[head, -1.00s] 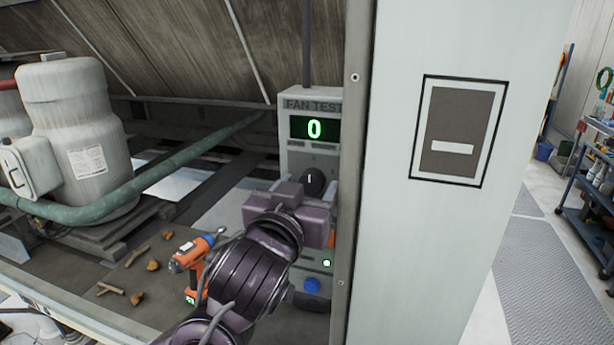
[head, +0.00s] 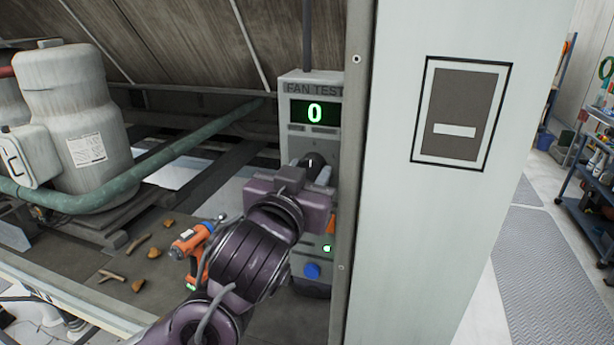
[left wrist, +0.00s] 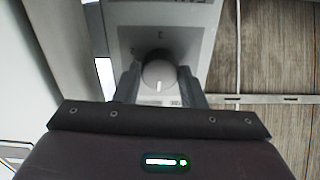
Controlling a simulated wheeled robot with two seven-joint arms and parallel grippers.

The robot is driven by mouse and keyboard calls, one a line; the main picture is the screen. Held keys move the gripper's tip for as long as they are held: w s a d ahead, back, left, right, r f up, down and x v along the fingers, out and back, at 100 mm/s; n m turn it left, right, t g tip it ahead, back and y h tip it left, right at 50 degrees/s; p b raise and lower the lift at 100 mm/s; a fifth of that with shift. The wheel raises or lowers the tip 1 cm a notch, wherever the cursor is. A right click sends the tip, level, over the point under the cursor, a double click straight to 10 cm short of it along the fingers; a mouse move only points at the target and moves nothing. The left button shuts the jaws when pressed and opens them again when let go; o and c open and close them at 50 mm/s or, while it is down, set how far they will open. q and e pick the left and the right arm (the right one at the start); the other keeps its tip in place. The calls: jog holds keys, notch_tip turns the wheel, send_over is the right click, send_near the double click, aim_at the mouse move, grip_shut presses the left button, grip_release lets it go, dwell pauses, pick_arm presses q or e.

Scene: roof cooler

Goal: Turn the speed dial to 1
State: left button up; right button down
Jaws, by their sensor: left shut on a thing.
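The fan test box (head: 298,112) stands against the left side of the pale panel, with a green 0 on its display (head: 314,113). Its black speed dial (head: 311,160) is below the display, partly hidden behind my left gripper. In the left wrist view the dial (left wrist: 159,72) is a round knob with a white mark pointing down in the picture. My left gripper (left wrist: 159,84) has one finger on each side of the dial and is shut on it; in the head view the left gripper (head: 312,172) covers the box's middle. My right gripper is not in view.
An orange cordless drill (head: 190,245) stands on the deck left of my arm, with several leaves and twigs. A blue button (head: 312,271) is low on the box. A green pipe (head: 120,185) and grey compressor (head: 80,135) are at left. The pale panel (head: 440,240) blocks the right.

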pick_arm(q)
jog(key=shift+f+m+b, duration=0.15)
jog(key=shift+m+b, duration=0.6)
jog(key=shift+m, duration=0.35)
jog(key=m+b, duration=0.1)
jog(key=m, duration=0.1)
jog(key=shift+m, duration=0.4)
jog(key=m+b, duration=0.1)
jog(key=m, duration=0.2)
jog(key=shift+m+b, duration=0.55)
jog(key=shift+m, duration=0.85)
jog(key=o, duration=1)
